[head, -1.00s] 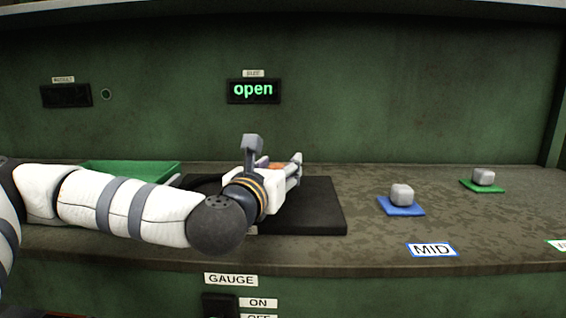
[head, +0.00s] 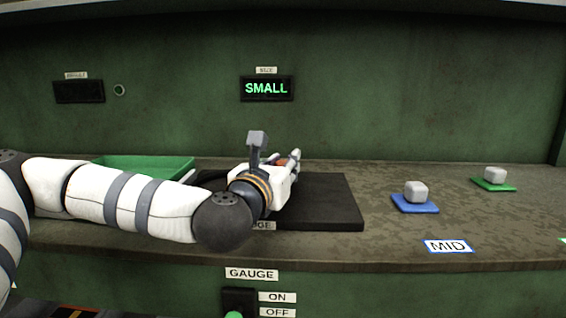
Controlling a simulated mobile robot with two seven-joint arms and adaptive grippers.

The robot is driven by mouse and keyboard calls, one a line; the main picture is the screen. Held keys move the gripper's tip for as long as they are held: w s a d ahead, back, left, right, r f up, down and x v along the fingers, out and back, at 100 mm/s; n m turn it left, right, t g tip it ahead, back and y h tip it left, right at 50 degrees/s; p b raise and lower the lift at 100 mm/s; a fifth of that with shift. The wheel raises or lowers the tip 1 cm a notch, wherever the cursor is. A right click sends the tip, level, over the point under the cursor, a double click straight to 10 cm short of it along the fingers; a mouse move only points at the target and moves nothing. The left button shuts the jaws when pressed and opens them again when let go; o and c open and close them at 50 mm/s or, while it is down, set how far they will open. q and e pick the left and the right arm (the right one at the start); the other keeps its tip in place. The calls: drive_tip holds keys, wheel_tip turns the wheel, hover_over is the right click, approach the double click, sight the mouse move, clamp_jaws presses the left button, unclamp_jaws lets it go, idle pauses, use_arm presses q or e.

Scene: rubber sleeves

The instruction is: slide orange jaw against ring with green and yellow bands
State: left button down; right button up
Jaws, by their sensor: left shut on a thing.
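The orange jaw (head: 283,162) shows as a small orange-brown patch between the fingers of my left gripper (head: 292,160). My left gripper is shut on it, low over the black gauge plate (head: 335,205). My own wrist and hand cover most of the jaw and the middle of the plate. The ring with green and yellow bands cannot be made out; whether the jaw touches it is hidden. The size display (head: 266,88) on the back wall reads "SMALL" in green. My right gripper is not in view.
A green tray (head: 150,163) stands behind my left arm. To the right, a grey block sits on a blue pad (head: 416,205) behind the MID label (head: 448,246), and another on a green pad (head: 500,186). The gauge switch (head: 238,298) is on the front panel. The bench between plate and pads is clear.

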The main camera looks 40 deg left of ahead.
use_arm(q)
drive_tip(key=shift+w+d, duration=0.1)
drive_tip(key=c, duration=1.3)
unclamp_jaws()
drive_tip(key=shift+w, duration=0.1)
drive_tip(key=shift+r, duration=0.1)
wheel_tip(320, 180, up, 10)
drive_tip(key=shift+f, duration=0.1)
